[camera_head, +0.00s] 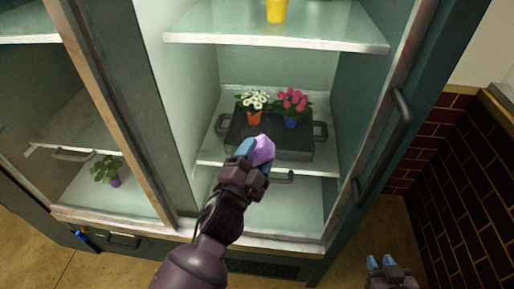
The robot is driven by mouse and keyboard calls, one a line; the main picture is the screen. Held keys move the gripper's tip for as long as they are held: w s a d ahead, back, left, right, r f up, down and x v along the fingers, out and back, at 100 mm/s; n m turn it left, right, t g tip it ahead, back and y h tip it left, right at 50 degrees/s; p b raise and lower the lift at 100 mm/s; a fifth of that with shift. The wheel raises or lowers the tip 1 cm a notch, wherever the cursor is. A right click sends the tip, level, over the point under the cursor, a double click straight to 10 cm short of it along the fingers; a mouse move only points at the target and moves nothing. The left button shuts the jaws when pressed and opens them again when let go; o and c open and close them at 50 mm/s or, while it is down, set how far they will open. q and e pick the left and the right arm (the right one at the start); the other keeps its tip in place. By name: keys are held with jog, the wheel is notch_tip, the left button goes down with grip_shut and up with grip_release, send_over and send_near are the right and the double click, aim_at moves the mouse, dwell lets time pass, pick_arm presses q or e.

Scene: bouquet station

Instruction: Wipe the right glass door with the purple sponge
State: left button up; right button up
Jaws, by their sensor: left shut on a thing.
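The right glass door (352,130) has a dark frame and a long black handle (382,150) on its right side. The cabinet's inside shows through it. My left gripper (256,153) is shut on the purple sponge (264,151), which sticks out past the blue fingertips. The sponge is in front of the lower middle of the door. I cannot tell whether it touches the glass. My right gripper (382,261) is low at the right, apart from the door, with a gap between its blue fingertips and nothing seen between them.
Behind the right door are a dark tray (295,148), a pot of white flowers (254,101), a pot of pink flowers (291,104) and a yellow pot (276,11). A potted plant (106,170) stands behind the left section. A brick wall (468,185) is at the right.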

aim_at(259, 157)
pick_arm(q)
jog(key=shift+s, duration=0.75)
jog(key=shift+s+p, duration=0.3)
jog(key=shift+s, duration=0.7)
jog(key=shift+s+a, duration=0.1)
jog(key=shift+s, duration=0.4)
jog(key=s, duration=0.2)
jog(key=shift+s, duration=0.4)
